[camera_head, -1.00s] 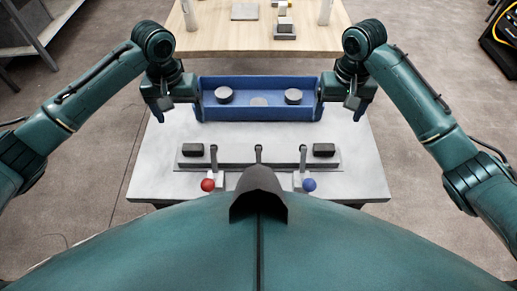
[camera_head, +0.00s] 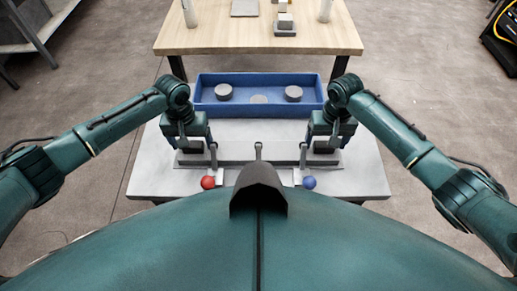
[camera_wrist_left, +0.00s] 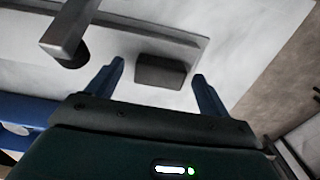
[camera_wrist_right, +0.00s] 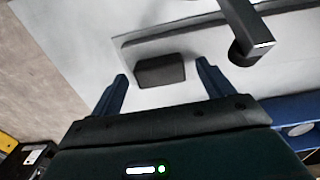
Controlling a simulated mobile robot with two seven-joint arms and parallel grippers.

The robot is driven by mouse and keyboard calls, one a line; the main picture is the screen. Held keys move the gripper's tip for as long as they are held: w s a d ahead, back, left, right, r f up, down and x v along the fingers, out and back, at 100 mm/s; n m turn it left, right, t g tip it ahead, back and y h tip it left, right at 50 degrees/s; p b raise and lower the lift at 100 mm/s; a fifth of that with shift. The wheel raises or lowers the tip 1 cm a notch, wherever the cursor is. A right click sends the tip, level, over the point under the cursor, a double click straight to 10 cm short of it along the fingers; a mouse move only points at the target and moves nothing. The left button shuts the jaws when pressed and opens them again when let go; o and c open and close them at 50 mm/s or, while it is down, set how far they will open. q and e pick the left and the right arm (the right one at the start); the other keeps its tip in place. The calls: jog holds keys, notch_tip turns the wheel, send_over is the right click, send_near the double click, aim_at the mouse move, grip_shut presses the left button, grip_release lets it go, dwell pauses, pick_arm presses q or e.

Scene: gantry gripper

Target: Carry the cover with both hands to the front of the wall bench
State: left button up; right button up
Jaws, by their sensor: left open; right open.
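A long grey plate (camera_head: 235,151), which looks like the cover, lies across the white table. A dark block (camera_wrist_left: 160,75) sits on its left end and another dark block (camera_wrist_right: 160,72) on its right end. My left gripper (camera_head: 192,145) is open over the left block, with its blue fingers on either side of it and gaps showing. My right gripper (camera_head: 326,144) is open over the right block in the same way. The blocks are mostly hidden in the head view. I cannot tell which surface is the wall bench.
Upright grey posts stand along the plate, one at the middle (camera_head: 259,152). A red ball (camera_head: 208,182) and a blue ball (camera_head: 309,182) are at the near edge. A blue tray (camera_head: 259,112) with grey discs lies behind. A wooden table (camera_head: 200,38) is beyond.

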pick_arm(q)
jog(key=shift+f, duration=0.1)
jog(key=shift+c, duration=0.2)
pick_arm(e)
jog(key=shift+f, duration=0.1)
jog(key=shift+c, duration=0.2)
pick_arm(q)
jog(key=c, duration=1.4)
pick_arm(e)
jog(key=c, duration=1.4)
pick_arm(q)
jog(key=shift+c, duration=0.2)
pick_arm(e)
jog(key=shift+c, duration=0.2)
